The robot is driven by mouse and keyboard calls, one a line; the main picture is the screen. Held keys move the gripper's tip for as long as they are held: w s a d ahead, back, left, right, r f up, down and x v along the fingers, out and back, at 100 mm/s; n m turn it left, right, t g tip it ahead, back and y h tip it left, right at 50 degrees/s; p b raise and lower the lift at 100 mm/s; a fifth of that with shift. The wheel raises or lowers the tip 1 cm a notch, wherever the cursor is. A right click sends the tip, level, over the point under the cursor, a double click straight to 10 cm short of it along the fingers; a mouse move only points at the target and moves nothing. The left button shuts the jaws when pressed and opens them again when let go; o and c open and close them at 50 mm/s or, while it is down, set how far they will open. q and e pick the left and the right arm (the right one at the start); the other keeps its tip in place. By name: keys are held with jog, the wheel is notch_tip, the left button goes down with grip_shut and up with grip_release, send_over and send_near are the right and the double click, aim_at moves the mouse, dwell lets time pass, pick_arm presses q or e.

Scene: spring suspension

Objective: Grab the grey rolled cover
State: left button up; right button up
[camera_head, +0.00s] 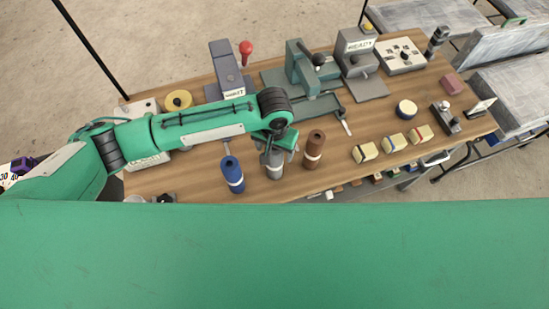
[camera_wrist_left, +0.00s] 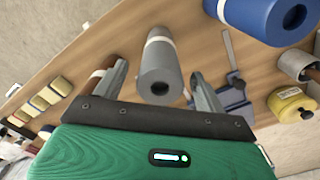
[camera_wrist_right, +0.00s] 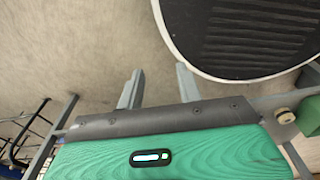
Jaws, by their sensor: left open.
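The grey rolled cover (camera_head: 273,163) stands on the wooden table between a blue roll (camera_head: 232,174) and a brown roll (camera_head: 313,148). In the left wrist view the grey rolled cover (camera_wrist_left: 160,68) has a white band and a hollow end. My left gripper (camera_head: 278,146) is above it, partly hiding its top. In the left wrist view my left gripper (camera_wrist_left: 160,82) is open, with one finger on each side of the grey roll and gaps showing. My right gripper (camera_wrist_right: 158,82) is open and empty, away from the table.
The blue roll (camera_wrist_left: 262,15) and a yellow tape roll (camera_wrist_left: 290,105) also show in the left wrist view. Behind are a green vise-like tool (camera_head: 305,68) and a grey press (camera_head: 360,60). Several cream blocks (camera_head: 393,142) lie to the right. A dark round-edged surface (camera_wrist_right: 245,35) is near my right gripper.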

pick_arm(q)
notch_tip(320, 180, down, 3)
jog(key=shift+w+p, duration=0.1)
jog(key=shift+p, duration=0.35)
jog(key=shift+f, duration=0.15)
jog(key=c, duration=1.4)
pick_arm(e)
jog(key=shift+s+d+r, duration=0.15)
jog(key=shift+s+r, duration=0.6)
jog(key=shift+s, duration=0.05)
